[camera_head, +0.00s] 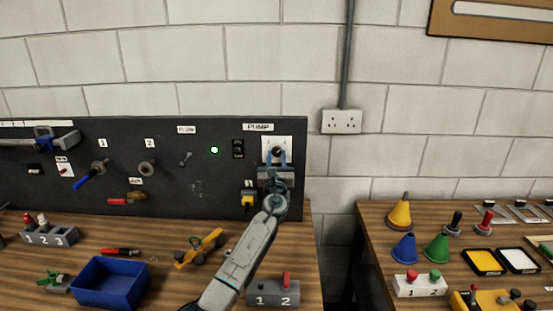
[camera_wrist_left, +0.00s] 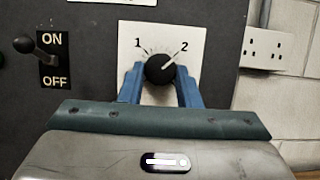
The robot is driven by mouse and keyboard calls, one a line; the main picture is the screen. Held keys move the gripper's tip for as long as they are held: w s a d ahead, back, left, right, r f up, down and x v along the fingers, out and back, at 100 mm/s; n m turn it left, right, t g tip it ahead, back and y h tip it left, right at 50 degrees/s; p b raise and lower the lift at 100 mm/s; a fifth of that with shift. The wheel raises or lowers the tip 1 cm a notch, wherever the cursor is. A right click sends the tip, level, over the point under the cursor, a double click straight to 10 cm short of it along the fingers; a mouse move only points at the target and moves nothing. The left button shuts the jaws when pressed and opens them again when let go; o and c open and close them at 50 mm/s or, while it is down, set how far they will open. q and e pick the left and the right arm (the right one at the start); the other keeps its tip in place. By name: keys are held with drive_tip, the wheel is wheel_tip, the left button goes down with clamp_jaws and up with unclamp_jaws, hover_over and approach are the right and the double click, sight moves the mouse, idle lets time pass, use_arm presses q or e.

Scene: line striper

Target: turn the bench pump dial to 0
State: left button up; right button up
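The pump dial is a round black knob (camera_wrist_left: 160,69) on a white plate (camera_wrist_left: 158,42) below the PUMP label (camera_head: 258,127). Its white pointer line slants up and right, towards the printed 2; a 1 is printed at upper left. No 0 is visible; the lower plate is hidden by my gripper. My left gripper (camera_wrist_left: 160,80) faces the panel, its blue fingers on the left and right sides of the knob. The fingertips are very close to its edges; I cannot tell whether they press on it. In the head view the dial (camera_head: 278,151) shows between the fingers. My right gripper is out of view.
An ON/OFF lever switch (camera_wrist_left: 36,44) sits left of the dial, near a lit green lamp (camera_head: 214,150). A wall socket (camera_head: 341,121) is to the right.

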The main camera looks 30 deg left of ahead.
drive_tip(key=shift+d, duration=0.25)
